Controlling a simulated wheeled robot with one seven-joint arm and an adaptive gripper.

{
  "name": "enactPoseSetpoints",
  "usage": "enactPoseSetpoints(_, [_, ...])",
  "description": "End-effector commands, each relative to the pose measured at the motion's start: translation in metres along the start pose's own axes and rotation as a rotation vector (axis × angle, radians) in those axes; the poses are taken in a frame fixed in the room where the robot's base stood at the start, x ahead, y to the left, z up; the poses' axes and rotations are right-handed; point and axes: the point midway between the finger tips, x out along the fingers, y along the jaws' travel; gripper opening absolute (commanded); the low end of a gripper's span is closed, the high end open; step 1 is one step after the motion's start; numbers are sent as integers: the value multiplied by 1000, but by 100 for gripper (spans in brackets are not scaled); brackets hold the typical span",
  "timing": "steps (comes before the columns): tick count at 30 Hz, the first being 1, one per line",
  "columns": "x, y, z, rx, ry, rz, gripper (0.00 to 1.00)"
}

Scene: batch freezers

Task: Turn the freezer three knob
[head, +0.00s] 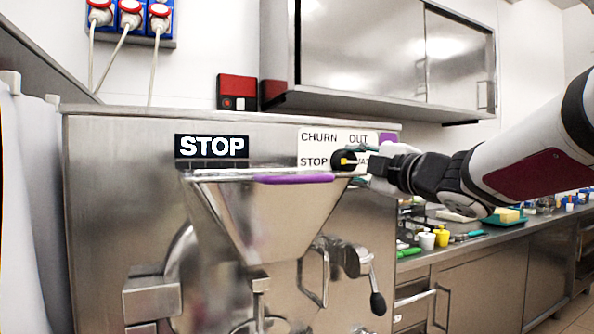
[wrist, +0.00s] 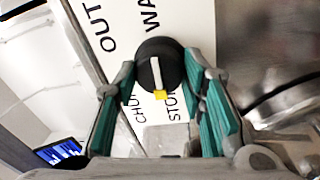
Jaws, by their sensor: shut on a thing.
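The black round knob (wrist: 158,62) is on the machine's front, on a white label plate (wrist: 88,38) with the words CHURN, OUT, STOP and a partly hidden word starting WA. Its white pointer line with a yellow tip points down in the wrist view, between the words CHURN and STOP. My gripper (wrist: 160,70) has its teal fingers on both sides of the knob, shut on it. In the head view the knob (head: 338,160) is partly covered by my gripper (head: 354,160), which reaches in from the right. A display (head: 212,146) above the hopper reads STOP.
A steel hopper (head: 266,215) with a purple edge handle (head: 293,179) is just below the knob. A lever with a black grip (head: 378,303) hangs under it. A counter with small cups (head: 427,240) runs along the right; a wall cabinet (head: 370,50) is above.

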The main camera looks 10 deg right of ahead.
Motion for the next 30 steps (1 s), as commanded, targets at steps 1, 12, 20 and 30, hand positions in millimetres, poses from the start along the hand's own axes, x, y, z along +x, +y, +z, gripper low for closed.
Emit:
enactPoseSetpoints(1, [0, -1, 0, -19, 3, -2, 9])
enactPoseSetpoints(12, [0, -1, 0, -91, 9, -7, 9])
enactPoseSetpoints(20, [0, -1, 0, -93, 9, -8, 9])
enactPoseSetpoints(30, [0, -1, 0, -92, 9, -7, 58])
